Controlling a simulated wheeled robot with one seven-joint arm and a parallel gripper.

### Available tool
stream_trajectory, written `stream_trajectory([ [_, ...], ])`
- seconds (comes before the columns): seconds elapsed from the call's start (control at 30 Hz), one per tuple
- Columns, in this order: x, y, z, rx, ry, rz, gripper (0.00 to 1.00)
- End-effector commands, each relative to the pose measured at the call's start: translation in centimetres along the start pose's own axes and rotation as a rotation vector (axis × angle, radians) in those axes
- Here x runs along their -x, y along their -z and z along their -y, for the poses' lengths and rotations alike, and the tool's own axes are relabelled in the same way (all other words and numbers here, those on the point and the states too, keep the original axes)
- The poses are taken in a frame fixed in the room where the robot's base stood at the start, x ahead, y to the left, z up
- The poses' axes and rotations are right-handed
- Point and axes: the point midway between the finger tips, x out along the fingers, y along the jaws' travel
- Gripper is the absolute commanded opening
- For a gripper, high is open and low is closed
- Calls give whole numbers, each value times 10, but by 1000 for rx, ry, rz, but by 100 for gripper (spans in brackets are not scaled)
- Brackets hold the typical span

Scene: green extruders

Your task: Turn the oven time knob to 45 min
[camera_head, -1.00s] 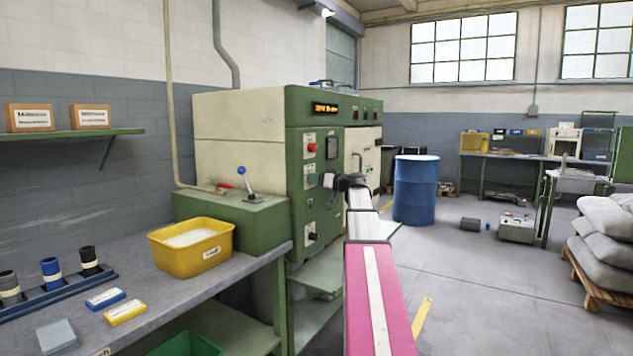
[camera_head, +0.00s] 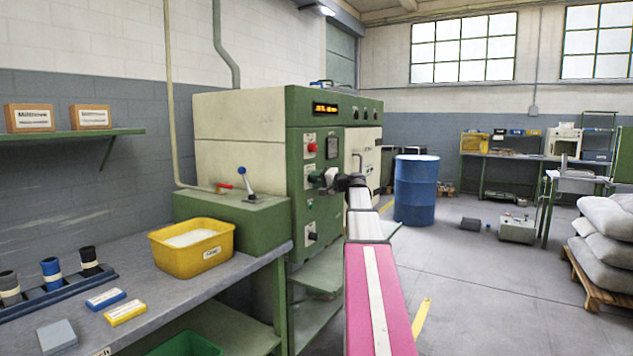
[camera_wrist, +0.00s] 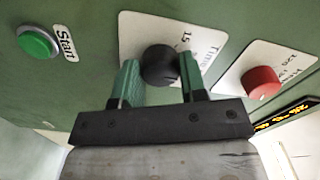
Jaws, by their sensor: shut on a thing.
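The time knob (camera_wrist: 160,64) is a round black knob on a white plate marked "Time" and "15" in the wrist view; the rest of the scale is partly hidden. My gripper (camera_wrist: 157,75) has its two green fingers on either side of the knob, shut on it. The wrist view looks rolled against the panel. In the head view my gripper (camera_head: 326,179) is at the middle of the green oven front (camera_head: 318,218) and hides most of the knob. Where the pointer sits cannot be told.
A red knob (camera_wrist: 260,82) on a plate with numbers and a green Start button (camera_wrist: 35,42) flank the time knob. The lit display (camera_head: 325,108) is unreadable. A blue drum (camera_head: 416,190) stands right of the oven; a yellow bin (camera_head: 190,255) sits on the bench.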

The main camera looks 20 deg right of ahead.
Motion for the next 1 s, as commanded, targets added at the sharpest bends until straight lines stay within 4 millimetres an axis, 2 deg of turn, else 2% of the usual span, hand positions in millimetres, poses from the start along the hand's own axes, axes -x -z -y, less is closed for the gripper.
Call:
stream_trajectory([
  [0.4, 0, 0, 0, -189, -3, 0, 15],
  [0.97, 1, 0, -1, -216, -3, 0, 15],
  [1.0, 1, 0, -1, -216, -3, 0, 49],
])
